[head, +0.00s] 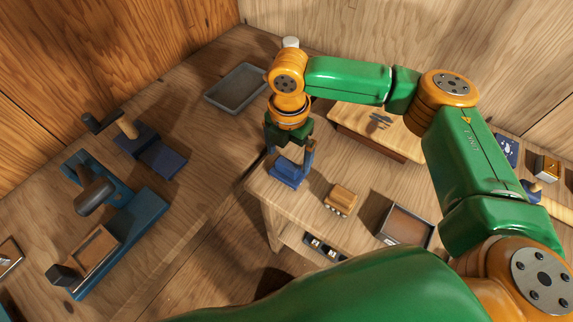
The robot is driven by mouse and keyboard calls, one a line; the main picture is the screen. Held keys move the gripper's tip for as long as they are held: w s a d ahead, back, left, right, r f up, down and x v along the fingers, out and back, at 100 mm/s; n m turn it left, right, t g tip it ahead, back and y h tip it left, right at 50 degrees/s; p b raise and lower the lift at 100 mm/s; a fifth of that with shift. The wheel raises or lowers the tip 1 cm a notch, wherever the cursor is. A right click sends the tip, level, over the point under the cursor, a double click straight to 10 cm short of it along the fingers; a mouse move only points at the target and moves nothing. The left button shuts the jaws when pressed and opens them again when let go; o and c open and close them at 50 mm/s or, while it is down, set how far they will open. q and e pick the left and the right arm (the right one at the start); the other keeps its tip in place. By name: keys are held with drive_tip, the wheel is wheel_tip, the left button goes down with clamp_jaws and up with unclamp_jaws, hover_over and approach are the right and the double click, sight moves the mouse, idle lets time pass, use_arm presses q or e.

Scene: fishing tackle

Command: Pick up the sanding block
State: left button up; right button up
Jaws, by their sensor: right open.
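My right gripper (290,170) points down at the near left corner of the wooden workbench, with its fingers apart. A small dark blue block (286,177), apparently the sanding block, sits on the bench at the fingertips. The fingers appear to be on either side of it, but I cannot tell whether they touch it. A tan block (341,199) lies on the bench to the right, clear of the gripper. My left gripper is not in view.
An open box (405,226) stands at the bench's front right. A raised wooden board (375,137) lies behind the gripper. A grey tray (235,88) is on the left bench, with blue tools (130,215) farther left. My green right arm hides part of the bench.

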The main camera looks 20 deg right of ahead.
sight(287, 163)
wheel_tip(287, 163, down, 4)
drive_tip(key=shift+w+r, duration=0.1)
drive_tip(key=shift+w, duration=0.15)
drive_tip(key=c, duration=1.4)
drive_tip(key=shift+r, duration=0.4)
drive_tip(key=s+a+r+b, duration=0.1)
drive_tip(key=s+a+r, duration=0.4)
drive_tip(key=s+r, duration=0.7)
drive_tip(key=shift+s+b, duration=0.4)
drive_tip(key=shift+s, duration=0.25)
